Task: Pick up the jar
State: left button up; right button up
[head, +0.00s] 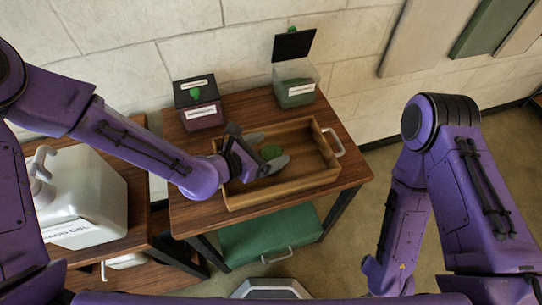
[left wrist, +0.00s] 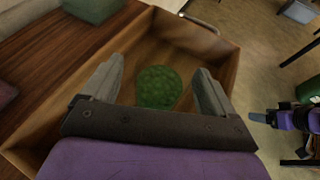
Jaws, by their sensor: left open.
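A round, green, textured thing (head: 270,152) sits inside the wooden tray (head: 330,178) on the table. It may be the top or contents of the jar, but I cannot tell for sure. My left gripper (head: 266,150) is over the tray, open, with its fingers on either side of the green thing. In the left wrist view the green thing (left wrist: 158,88) shows between the two apart fingertips (left wrist: 159,70), with a visible space to each finger.
A black-lidded box (head: 202,117) with dark red contents and an open-lidded clear box (head: 296,92) with green contents stand behind the tray. A white jug (head: 90,205) is on the left table. A green bin (head: 265,235) sits below the tray's table.

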aim_at(279, 145)
pick_arm(q)
jog(key=x, duration=0.3)
jog(key=shift+d+r, duration=0.1)
jog(key=shift+d, duration=0.15)
jog(key=shift+a, duration=0.1)
jog(key=shift+a, duration=0.1)
jog(key=c, duration=1.3)
jog(key=shift+r, duration=0.1)
